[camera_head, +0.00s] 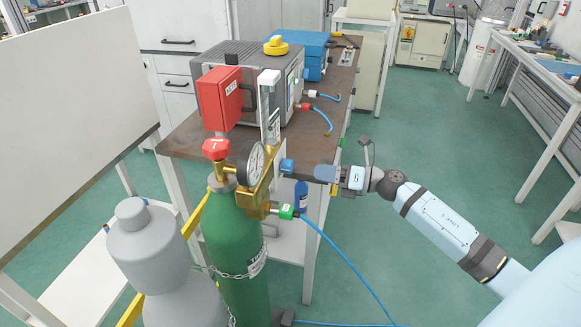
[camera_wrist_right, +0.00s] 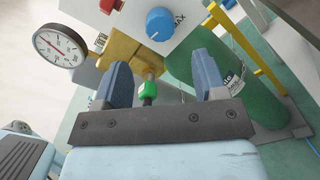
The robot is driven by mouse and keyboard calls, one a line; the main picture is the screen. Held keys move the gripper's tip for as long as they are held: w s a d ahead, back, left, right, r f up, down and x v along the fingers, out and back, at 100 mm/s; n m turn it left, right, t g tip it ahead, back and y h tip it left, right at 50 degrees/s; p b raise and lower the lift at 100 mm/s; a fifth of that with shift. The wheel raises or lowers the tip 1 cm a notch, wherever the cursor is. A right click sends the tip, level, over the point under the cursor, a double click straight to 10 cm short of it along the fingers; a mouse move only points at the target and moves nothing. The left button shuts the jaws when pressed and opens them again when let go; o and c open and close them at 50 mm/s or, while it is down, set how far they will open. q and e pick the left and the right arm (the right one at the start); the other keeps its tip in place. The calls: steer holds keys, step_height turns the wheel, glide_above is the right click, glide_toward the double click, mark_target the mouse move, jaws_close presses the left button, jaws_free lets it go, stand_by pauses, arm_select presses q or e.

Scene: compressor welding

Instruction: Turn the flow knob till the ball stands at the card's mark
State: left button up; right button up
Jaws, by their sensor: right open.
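The blue flow knob (camera_head: 287,165) sits on the brass regulator (camera_head: 256,190) of the green cylinder (camera_head: 232,235). In the wrist view the knob (camera_wrist_right: 160,24) shows on a pale plate lettered MAX. The clear flow tube (camera_head: 269,95) stands above the regulator, and a small card (camera_head: 274,126) hangs by it. The ball and the card's mark are too small to make out. My right gripper (camera_head: 322,173) is open and empty, just right of the knob and apart from it. In the wrist view the knob lies beyond the gap between its fingers (camera_wrist_right: 160,72). My left gripper is not in view.
A round gauge (camera_head: 257,163) and red valve handle (camera_head: 215,149) crowd the regulator's left. A green hose fitting (camera_head: 286,211) with a blue hose sits below the knob. The brown bench (camera_head: 190,140) stands behind.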

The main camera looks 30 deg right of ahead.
mark_target(292, 168)
steer(key=x, duration=0.8)
steer(key=shift+a+p, duration=0.1)
steer(key=shift+p, duration=0.25)
steer(key=shift+c, duration=0.2)
steer(key=c, duration=0.9)
